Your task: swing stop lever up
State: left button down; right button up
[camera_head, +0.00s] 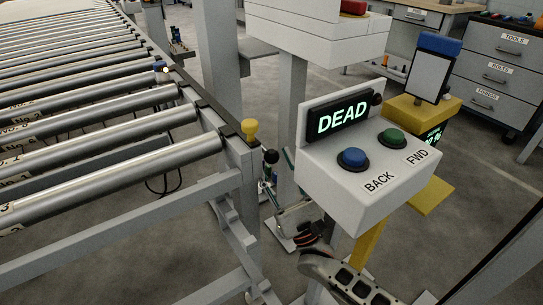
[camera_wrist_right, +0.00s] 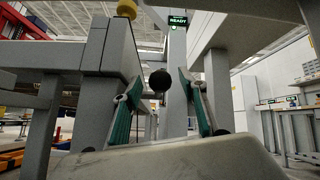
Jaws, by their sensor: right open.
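The stop lever shows as a round black knob (camera_head: 271,157) beside the near end post of the roller conveyor; its arm is mostly hidden. In the right wrist view the black knob (camera_wrist_right: 160,80) appears between the two fingers, with space on both sides. My right gripper (camera_head: 276,172) is open, its green-padded fingers pointing at the knob, low between the conveyor and the control box. In the right wrist view my right gripper (camera_wrist_right: 163,92) looks empty, and I cannot tell how far beyond the fingertips the knob is. My left gripper does not show.
The roller conveyor (camera_head: 110,152) fills the left, with a yellow knob (camera_head: 250,128) on its end post. A white control box (camera_head: 355,190) with blue and green buttons stands close on the right; its display (camera_head: 342,118) reads DEAD. A yellow stand (camera_head: 420,112) is behind it.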

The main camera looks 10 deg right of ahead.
jog(key=shift+x, duration=0.95)
jog(key=shift+c, duration=0.4)
